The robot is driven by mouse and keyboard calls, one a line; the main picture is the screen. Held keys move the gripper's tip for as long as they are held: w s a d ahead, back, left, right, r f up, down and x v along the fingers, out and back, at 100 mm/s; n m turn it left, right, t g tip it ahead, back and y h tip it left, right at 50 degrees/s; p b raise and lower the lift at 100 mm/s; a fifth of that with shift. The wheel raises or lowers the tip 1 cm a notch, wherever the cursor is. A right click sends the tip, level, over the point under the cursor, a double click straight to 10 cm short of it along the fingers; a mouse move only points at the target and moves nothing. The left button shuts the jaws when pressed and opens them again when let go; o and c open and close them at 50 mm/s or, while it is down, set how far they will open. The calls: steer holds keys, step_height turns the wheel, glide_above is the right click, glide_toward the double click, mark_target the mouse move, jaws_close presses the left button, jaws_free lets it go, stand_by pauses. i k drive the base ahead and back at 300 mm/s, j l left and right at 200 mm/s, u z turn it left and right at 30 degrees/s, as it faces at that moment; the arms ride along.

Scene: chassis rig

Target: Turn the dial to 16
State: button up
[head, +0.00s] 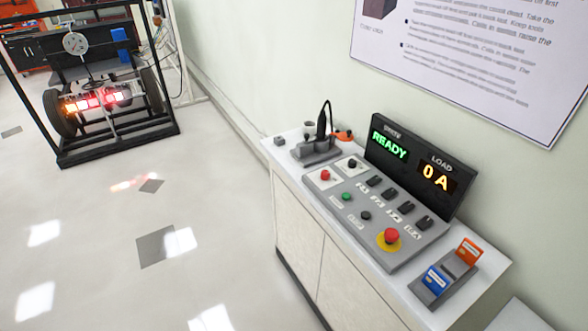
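A grey control panel (385,215) lies on a white-topped cabinet against the wall. I cannot tell for sure which part is the dial. Small round black knobs sit on the panel, one near its back left (352,163) and one near the middle (366,215); no number on them can be read. Behind the panel, a black display box (418,168) stands upright, showing green "READY" and, under "LOAD", amber "0 A". My gripper is not in view.
The panel also carries a red emergency button (391,236), several black switches and red and green buttons. A grey holder with blue and orange cards (437,277) is at right. A grey stand (316,150) is at left. The tiled floor is clear; a black-framed chassis rig (95,100) stands behind.

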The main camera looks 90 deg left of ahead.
mark_target(352, 163)
steer(key=u, duration=1.8)
